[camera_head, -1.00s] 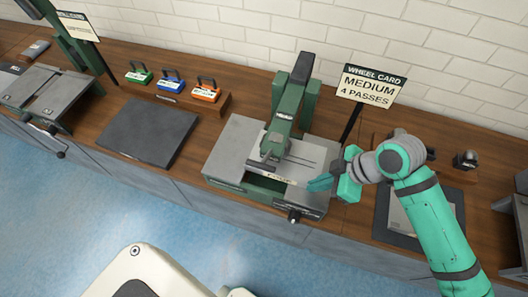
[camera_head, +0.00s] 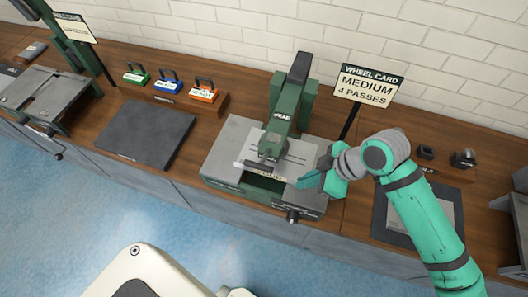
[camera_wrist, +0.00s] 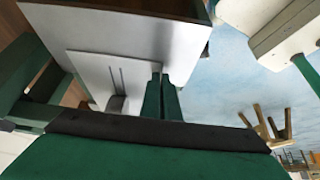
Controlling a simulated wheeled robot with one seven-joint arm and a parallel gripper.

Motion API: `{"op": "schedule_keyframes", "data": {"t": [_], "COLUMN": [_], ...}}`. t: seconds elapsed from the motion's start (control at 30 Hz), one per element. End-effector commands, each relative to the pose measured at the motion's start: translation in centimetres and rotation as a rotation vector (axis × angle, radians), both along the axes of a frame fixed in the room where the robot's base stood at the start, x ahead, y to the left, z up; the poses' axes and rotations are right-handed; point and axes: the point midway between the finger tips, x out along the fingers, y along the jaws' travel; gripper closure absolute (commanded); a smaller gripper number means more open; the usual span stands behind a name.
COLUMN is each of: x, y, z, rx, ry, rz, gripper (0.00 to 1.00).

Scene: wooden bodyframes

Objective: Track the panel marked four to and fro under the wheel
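The light grey panel (camera_head: 302,160), with dark grooves and a small label on its front edge, lies on the bed of the green wheel machine (camera_head: 283,115), under its wheel head (camera_head: 270,147). The label is too small to read surely. My gripper (camera_head: 311,180) is at the panel's front right corner. In the wrist view my fingers (camera_wrist: 161,98) are close together on the edge of the panel (camera_wrist: 100,72), seemingly shut on it. The wheel's contact with the panel is hidden by the head. The wheel card (camera_head: 369,86) reads "MEDIUM 4 PASSES".
A dark mat (camera_head: 146,133) lies left of the machine. Green, blue and orange handled blocks (camera_head: 167,84) stand in a rack behind it. Another mat with a grey sheet (camera_head: 440,212) lies right, partly behind my arm. A second machine (camera_head: 45,90) stands at far left.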

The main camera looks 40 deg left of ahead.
Motion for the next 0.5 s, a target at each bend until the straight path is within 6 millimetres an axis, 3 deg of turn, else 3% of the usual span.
{"op": "schedule_keyframes", "data": {"t": [0.5], "x": [-0.6], "y": [2.0], "z": [0.0], "rx": [0.000], "ry": [0.000], "rz": [-0.001], "gripper": [1.00]}}
